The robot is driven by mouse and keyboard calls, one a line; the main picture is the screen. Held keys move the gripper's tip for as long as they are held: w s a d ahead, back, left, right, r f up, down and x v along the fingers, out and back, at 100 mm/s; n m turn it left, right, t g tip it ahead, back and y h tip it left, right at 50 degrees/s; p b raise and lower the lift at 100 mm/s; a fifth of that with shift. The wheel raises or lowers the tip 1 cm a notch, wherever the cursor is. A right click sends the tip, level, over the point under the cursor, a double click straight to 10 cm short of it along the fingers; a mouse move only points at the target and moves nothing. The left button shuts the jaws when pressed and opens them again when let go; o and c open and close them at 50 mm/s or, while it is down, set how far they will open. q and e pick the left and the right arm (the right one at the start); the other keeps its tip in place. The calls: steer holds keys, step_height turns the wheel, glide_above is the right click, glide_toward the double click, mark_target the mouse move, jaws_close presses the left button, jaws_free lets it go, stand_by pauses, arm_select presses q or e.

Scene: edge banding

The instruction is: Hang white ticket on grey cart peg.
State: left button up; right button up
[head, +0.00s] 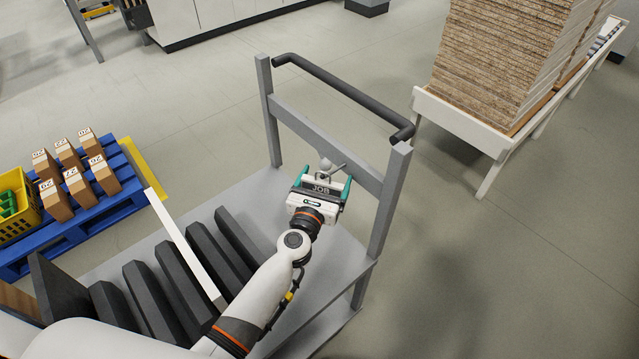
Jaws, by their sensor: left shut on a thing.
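My left gripper (319,184), with teal fingers, is shut on the ticket (321,189), whose dark band reads "JOB". Much of the ticket is hidden by the gripper, and its hole cannot be made out. The grey cart (392,205) has two uprights joined by a crossbar. A short grey peg (337,168) with a rounded end stands out from the crossbar, just beyond the held ticket. The ticket is close to the peg; whether they touch cannot be told. My right gripper is not in view.
Dark upright dividers (191,253) and a long white strip (187,243) are on the cart's deck. A black handle (340,88) tops the uprights. A blue pallet (122,200) with boxes is left; a white trolley (462,122) with stacked boards is right.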

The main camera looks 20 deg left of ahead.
arm_select(q)
steer(key=shift+w+d+r, duration=0.35)
steer(key=shift+w+r, duration=0.1)
steer(key=shift+w+d+f+b, duration=0.4)
steer(key=shift+d+f+b, duration=0.05)
steer(key=shift+b, duration=0.35)
steer(key=shift+w+d+f, duration=0.2)
steer(key=shift+w, duration=0.1)
steer(key=o, duration=0.7)
steer(key=shift+f, duration=0.1)
glide_toward(328, 193)
steer(key=w, duration=0.4)
steer(key=shift+w+d+f, duration=0.1)
steer(key=shift+w+d, duration=0.05)
steer(key=shift+w, duration=0.05)
steer(key=shift+s, duration=0.55)
